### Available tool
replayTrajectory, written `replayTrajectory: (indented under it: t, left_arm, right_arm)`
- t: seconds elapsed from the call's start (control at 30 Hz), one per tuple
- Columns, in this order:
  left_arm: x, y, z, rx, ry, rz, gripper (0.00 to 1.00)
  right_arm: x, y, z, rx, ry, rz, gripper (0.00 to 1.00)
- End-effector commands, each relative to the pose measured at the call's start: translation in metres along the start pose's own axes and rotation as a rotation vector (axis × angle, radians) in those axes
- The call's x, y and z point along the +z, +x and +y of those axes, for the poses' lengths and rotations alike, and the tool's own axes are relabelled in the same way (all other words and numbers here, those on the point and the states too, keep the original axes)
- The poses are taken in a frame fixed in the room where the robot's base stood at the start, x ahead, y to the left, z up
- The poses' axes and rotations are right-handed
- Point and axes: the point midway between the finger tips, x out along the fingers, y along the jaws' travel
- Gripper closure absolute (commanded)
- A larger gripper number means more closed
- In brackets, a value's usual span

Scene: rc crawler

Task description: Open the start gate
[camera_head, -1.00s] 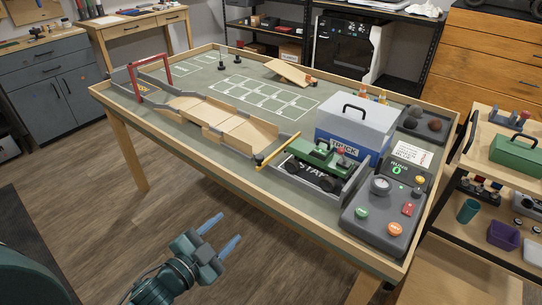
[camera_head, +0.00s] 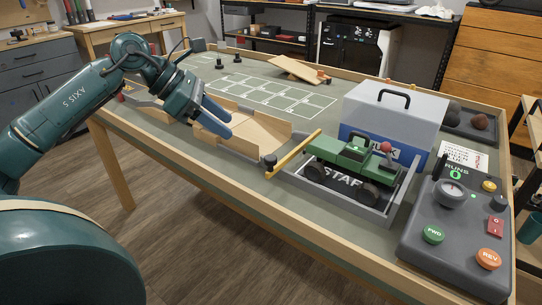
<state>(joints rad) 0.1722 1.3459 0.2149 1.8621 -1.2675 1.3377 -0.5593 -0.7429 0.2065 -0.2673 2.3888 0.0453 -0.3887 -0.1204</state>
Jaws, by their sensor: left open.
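The start gate (camera_head: 293,154) is a yellow bar lying across the front of the start bay, low and roughly level, with a dark round knob (camera_head: 270,160) at its near end. Behind it, the green crawler (camera_head: 346,153) stands in the grey-walled start bay on the pad marked START (camera_head: 345,177). My left gripper (camera_head: 230,126) is above the table over the wooden track, left of the bar and apart from it. Its two blue fingers are open and empty, pointing right and down toward the bar. My right gripper is not in view.
A control box (camera_head: 457,226) with green FWD and orange REV buttons stands at the right front. A grey and blue case (camera_head: 395,115) stands behind the crawler. Wooden track pieces (camera_head: 258,130) lie left of the bar. Grid-marked tabletop behind the track is mostly clear.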

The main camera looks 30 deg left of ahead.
Motion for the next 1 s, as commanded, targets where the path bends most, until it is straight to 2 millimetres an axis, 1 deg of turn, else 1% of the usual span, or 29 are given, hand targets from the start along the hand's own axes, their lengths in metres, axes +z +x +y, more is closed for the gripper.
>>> replayTrajectory:
  t: [0.17,0.4,0.5,0.6,0.7,0.8,1.0]
  left_arm:
    - [0.003,0.021,-0.002,-0.005,0.001,-0.005,0.52]
    - [0.004,0.074,-0.002,-0.008,-0.002,-0.010,0.52]
    - [0.003,0.093,-0.002,-0.007,-0.003,-0.009,0.52]
    - [0.002,0.109,-0.002,-0.007,-0.003,-0.008,0.52]
    - [0.002,0.119,-0.002,-0.006,-0.004,-0.007,0.52]
    - [0.001,0.124,-0.002,-0.006,-0.004,-0.005,0.52]
    - [0.001,0.127,-0.002,-0.005,-0.004,-0.004,0.52]
  right_arm:
    - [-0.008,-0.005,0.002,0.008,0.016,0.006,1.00]
    - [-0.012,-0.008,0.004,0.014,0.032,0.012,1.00]
    - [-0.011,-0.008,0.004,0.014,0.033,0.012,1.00]
    - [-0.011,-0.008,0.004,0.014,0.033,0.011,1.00]
    - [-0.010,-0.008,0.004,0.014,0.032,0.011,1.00]
    - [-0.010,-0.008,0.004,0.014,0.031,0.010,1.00]
    - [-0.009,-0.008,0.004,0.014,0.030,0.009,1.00]
